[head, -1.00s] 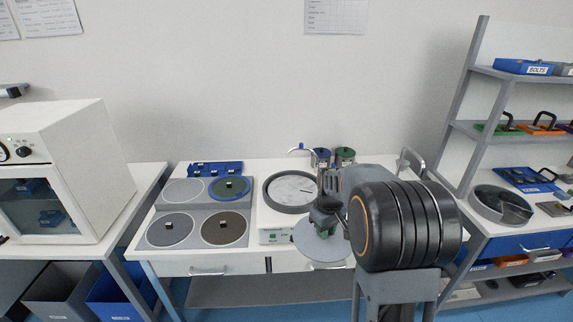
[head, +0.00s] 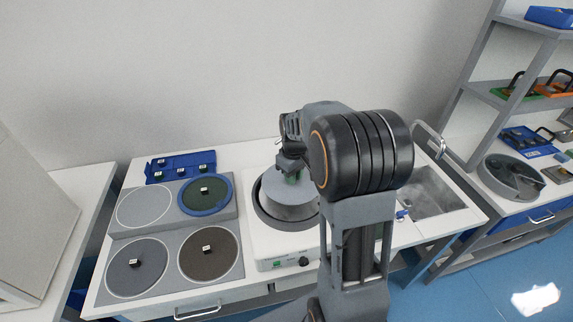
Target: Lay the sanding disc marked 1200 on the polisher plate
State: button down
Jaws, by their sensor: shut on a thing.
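The disc is roughly level and covers part of the polisher plate (head: 290,213) inside the round grey bowl (head: 262,220). I cannot tell whether disc and plate touch. No number on the held disc is readable. My own arm hides the bowl's right side.
Left of the polisher, a grey rack (head: 172,229) has an empty upper-left place and three other discs: dark green, grey and brown. A blue tray (head: 166,179) with small pieces lies behind it. A sink (head: 432,193) is at right.

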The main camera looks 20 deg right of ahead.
aim_at(293, 188)
jog(key=shift+w+f, duration=0.15)
jog(key=shift+f, duration=0.1)
jog(key=shift+f+b, duration=1.75)
jog(key=shift+f, duration=0.25)
jog(key=shift+f+b, duration=0.4)
jog(key=shift+f, duration=0.2)
jog(key=c, duration=1)
grip_release()
jog(key=shift+o, duration=0.2)
notch_tip(293, 188, up, 14)
jog(key=shift+f, duration=0.15)
